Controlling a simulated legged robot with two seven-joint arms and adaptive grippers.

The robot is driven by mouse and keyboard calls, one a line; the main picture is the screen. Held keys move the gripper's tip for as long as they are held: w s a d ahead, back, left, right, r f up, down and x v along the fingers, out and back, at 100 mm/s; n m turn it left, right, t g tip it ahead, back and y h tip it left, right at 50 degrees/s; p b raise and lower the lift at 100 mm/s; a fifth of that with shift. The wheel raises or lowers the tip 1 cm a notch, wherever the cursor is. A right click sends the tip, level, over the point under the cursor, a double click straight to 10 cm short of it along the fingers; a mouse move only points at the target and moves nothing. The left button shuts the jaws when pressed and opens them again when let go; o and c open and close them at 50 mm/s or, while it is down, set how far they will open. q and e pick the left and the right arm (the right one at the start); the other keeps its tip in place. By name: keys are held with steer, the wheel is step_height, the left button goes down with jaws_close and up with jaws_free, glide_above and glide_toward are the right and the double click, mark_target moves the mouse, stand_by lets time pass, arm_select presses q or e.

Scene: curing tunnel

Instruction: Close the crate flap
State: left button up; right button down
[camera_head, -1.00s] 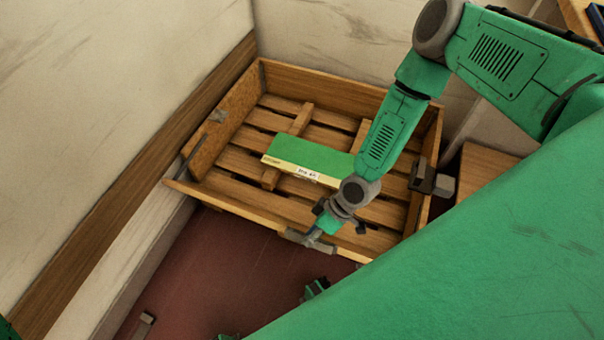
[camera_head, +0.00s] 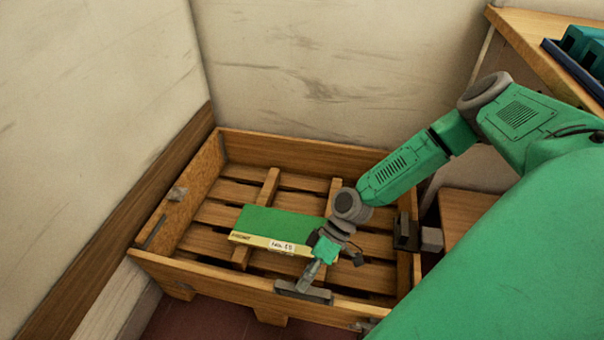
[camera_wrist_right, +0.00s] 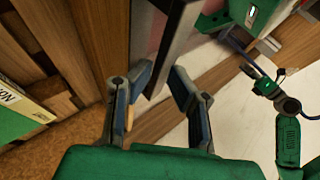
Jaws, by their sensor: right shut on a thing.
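The wooden crate (camera_head: 290,145) has a slatted floor and stands against the wall corner. Its flap (camera_head: 205,283) is the front board, which looks near upright; whether it meets the side walls fully I cannot tell. A grey handle (camera_head: 290,291) sits on the flap. My right gripper (camera_head: 309,283) is shut on this handle, reaching down over the front edge. In the right wrist view the fingers (camera_wrist_right: 158,82) stand either side of the grey handle (camera_wrist_right: 163,45). My left gripper (camera_wrist_right: 265,82) appears small at right in that view, its jaws unclear.
A green box (camera_head: 275,224) with a pale labelled side lies on the slats. A wooden table (camera_head: 530,30) with a blue tray stands at upper right.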

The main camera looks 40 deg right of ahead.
steer(key=shift+w+d+f, duration=0.25)
steer(key=shift+d+f, duration=0.65)
steer(key=shift+f, duration=0.05)
steer(key=shift+w+d, duration=0.15)
steer(key=shift+d, duration=0.1)
steer(key=shift+a, duration=0.1)
steer(key=c, duration=1.8)
jaws_free()
steer(key=shift+o, duration=0.8)
steer(key=shift+w+f, duration=0.15)
steer(key=shift+f, duration=0.05)
steer(key=shift+r, duration=0.1)
